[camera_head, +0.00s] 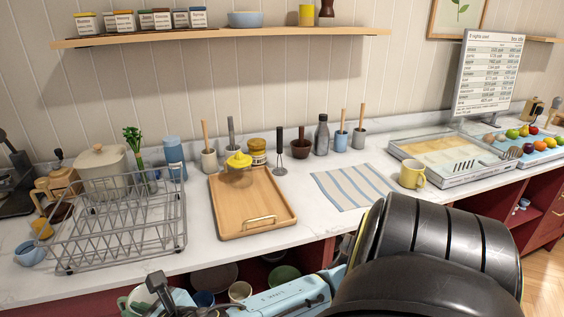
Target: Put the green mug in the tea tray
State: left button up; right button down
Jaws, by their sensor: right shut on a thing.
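The tea tray (250,208) is a light wooden tray with a metal handle on its near side, lying on the white counter in the middle. A yellow object (238,161) sits at its far end. My right gripper (160,294) is low at the bottom edge, below the counter front, left of the tray's near side. It is shut on a pale green mug (133,300), which is partly cut off by the frame and partly hidden by the fingers. My left gripper is not in view.
A wire dish rack (120,230) stands left of the tray. Jars and pots line the wall behind. A striped cloth (352,187) and a yellow mug (412,175) lie to the right. Bowls sit on an open shelf below the counter, near my right gripper. The tray's middle is bare.

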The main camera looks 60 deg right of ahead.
aim_at(262, 196)
jog(key=z, duration=1.8)
jog(key=i, duration=1)
